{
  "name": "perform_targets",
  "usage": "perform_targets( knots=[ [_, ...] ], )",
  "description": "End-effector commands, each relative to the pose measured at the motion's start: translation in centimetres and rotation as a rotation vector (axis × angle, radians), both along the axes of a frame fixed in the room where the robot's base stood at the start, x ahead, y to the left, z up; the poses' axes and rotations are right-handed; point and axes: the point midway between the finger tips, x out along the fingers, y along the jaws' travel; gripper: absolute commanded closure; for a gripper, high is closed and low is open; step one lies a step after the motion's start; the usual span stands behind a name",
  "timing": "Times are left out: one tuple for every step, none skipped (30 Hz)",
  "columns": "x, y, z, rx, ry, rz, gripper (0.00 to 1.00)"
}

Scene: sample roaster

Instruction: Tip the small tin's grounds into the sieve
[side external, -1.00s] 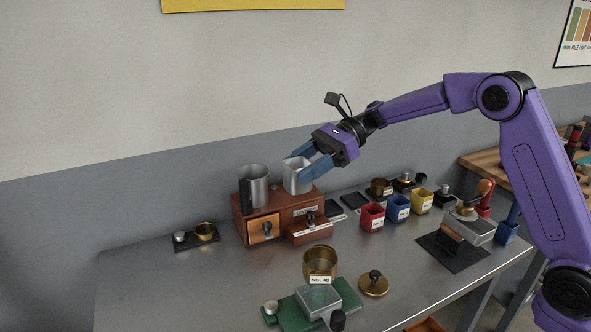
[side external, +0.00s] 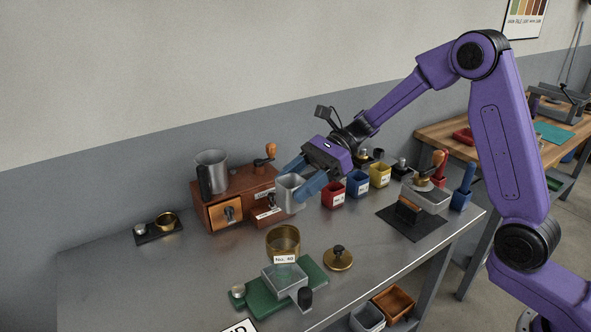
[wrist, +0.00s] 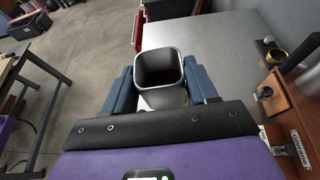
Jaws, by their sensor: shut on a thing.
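My gripper (side external: 298,188) is shut on the small tin (side external: 288,197), a grey metal cup with a squarish rim. It holds the tin about upright, in front of the right end of the wooden drawer box. In the wrist view the tin (wrist: 161,97) sits between the two blue fingers, its mouth open and its inside dark; I cannot make out the grounds. The sieve (side external: 282,246) is a brass ring labelled "No. 40", in front of and below the tin and apart from it. It sits above a square clear-and-grey vessel (side external: 285,281) on a green base (side external: 250,292).
The wooden drawer box (side external: 236,213) carries a larger metal cup (side external: 212,172) and a crank. A brass lid (side external: 338,258) lies right of the sieve. Red (side external: 332,196), blue and yellow cups stand behind right. The steel tabletop (side external: 130,285) is clear at the left.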

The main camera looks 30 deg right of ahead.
Motion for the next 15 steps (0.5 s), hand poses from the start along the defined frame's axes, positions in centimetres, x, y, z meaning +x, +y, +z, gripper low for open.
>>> perform_targets(
  knots=[
    [0.01,0.00,-0.02,0.000,0.000,0.000,0.79],
    [0.01,0.00,-0.02,0.000,0.000,0.000,0.79],
    [0.01,0.01,-0.01,0.000,0.000,-0.001,0.79],
    [0.02,0.01,0.00,0.000,0.000,-0.001,0.79],
    [0.02,0.00,0.00,0.000,0.000,-0.001,0.79],
    [0.02,0.00,0.01,0.000,0.000,-0.001,0.79],
    [0.02,0.00,0.01,0.000,0.000,-0.001,0.79],
    [0.02,0.00,0.01,0.000,0.000,-0.001,0.79],
    [0.03,0.01,0.01,-0.001,0.000,-0.001,0.79],
    [0.02,0.02,-0.03,-0.005,-0.001,-0.001,0.79],
    [0.02,0.03,-0.08,-0.011,-0.002,0.000,0.79],
    [0.02,0.04,-0.18,-0.023,-0.001,0.000,0.79],
    [0.01,0.05,-0.28,-0.034,-0.002,0.000,0.79],
    [0.00,0.06,-0.38,-0.047,-0.003,0.001,0.79],
    [0.00,0.06,-0.52,-0.066,-0.005,0.002,0.79]
  ],
)
